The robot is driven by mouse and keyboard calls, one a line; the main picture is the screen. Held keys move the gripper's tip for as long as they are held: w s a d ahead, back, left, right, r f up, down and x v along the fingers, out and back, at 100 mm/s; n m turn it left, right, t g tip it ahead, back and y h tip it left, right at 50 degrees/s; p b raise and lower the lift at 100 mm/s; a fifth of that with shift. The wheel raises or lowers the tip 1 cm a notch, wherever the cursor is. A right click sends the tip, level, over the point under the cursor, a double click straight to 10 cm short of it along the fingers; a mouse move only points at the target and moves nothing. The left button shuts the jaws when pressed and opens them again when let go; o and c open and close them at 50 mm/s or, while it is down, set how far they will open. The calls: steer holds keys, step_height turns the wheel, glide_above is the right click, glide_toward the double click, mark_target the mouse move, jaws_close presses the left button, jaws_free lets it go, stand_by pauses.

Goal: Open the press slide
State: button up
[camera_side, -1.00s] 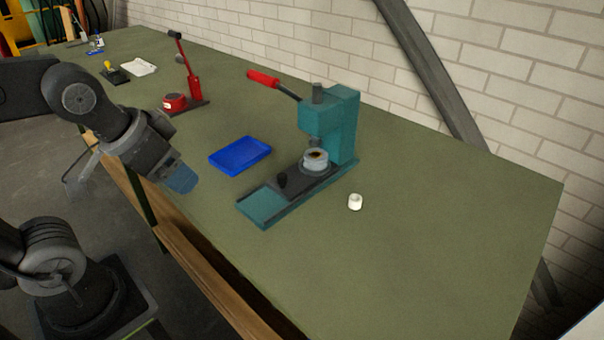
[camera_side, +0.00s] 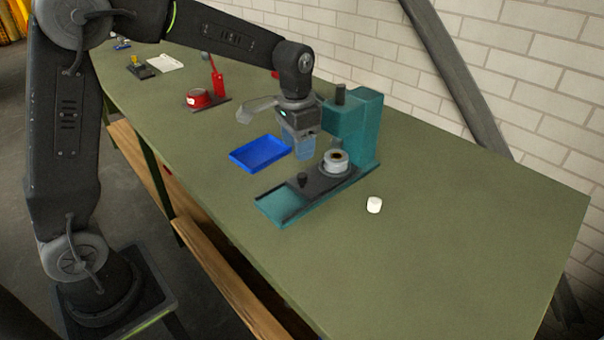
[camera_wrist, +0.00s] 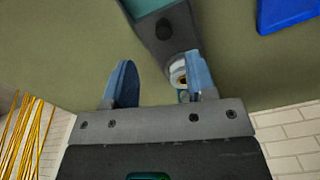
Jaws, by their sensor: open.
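The teal press (camera_side: 358,125) stands on the bench. Its dark slide (camera_side: 322,184) lies along the low teal base and carries a small black knob (camera_side: 302,179) near its front end. A round grey metal holder (camera_side: 336,160) with a brown centre sits on the slide's rear part, close to the press column. My gripper (camera_side: 305,153) is open and empty, pointing down above the slide, behind the knob. In the wrist view the knob (camera_wrist: 163,28) lies beyond my spread fingers (camera_wrist: 162,82). The right finger partly hides the holder (camera_wrist: 178,71).
A blue tray (camera_side: 260,153) lies left of the press. A small white cylinder (camera_side: 374,205) stands to its right. A red tool (camera_side: 203,98) on a dark base is farther back. The bench's right part is clear; a brick wall (camera_side: 520,70) rises behind.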

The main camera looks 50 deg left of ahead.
mark_target(302, 175)
steer(key=shift+w+f, duration=0.6)
steer(key=shift+f, duration=0.55)
step_height(302, 175, down, 7)
steer(key=shift+r, duration=0.1)
jaws_close()
